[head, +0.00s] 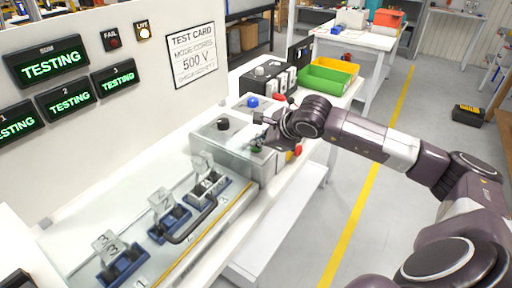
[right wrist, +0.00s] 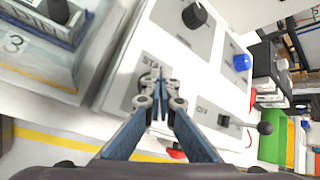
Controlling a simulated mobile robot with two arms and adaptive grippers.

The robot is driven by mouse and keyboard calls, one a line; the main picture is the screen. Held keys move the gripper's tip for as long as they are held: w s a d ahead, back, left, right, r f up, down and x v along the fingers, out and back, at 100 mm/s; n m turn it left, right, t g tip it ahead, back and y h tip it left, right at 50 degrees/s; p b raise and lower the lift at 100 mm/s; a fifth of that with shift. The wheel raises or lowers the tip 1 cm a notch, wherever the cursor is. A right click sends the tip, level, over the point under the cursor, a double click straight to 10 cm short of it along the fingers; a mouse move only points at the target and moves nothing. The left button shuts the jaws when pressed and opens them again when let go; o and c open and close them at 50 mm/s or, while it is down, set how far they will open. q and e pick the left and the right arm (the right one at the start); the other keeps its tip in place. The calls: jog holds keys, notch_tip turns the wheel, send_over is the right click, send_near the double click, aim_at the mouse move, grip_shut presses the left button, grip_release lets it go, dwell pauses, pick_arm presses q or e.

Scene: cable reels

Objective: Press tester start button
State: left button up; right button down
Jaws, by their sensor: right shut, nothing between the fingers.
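The tester's control box (head: 213,134) stands on the bench at mid-picture in the head view, with a black knob on top. My right gripper (head: 262,133) is over its near right part, fingers shut and empty. A bit of green, likely the start button (head: 256,149), shows just below the fingers. In the right wrist view, the shut fingertips (right wrist: 160,78) point at the panel beside a partly covered "STA…" label (right wrist: 150,62). They hide the button there, and I cannot tell whether they touch it. My left gripper is not in view.
A blue knob (right wrist: 241,62) and a black lever (right wrist: 265,127) are nearby. A clear cover with a dark handle (head: 190,222) lies over numbered blue fixtures. Green bin (head: 322,80) stands behind. The LIVE lamp (head: 144,32) is lit.

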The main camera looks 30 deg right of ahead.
aim_at(257, 149)
jog(key=shift+r, duration=0.8)
jog(key=shift+r+p, duration=1.45)
jog(key=shift+r, duration=1.1)
jog(key=shift+f, duration=0.1)
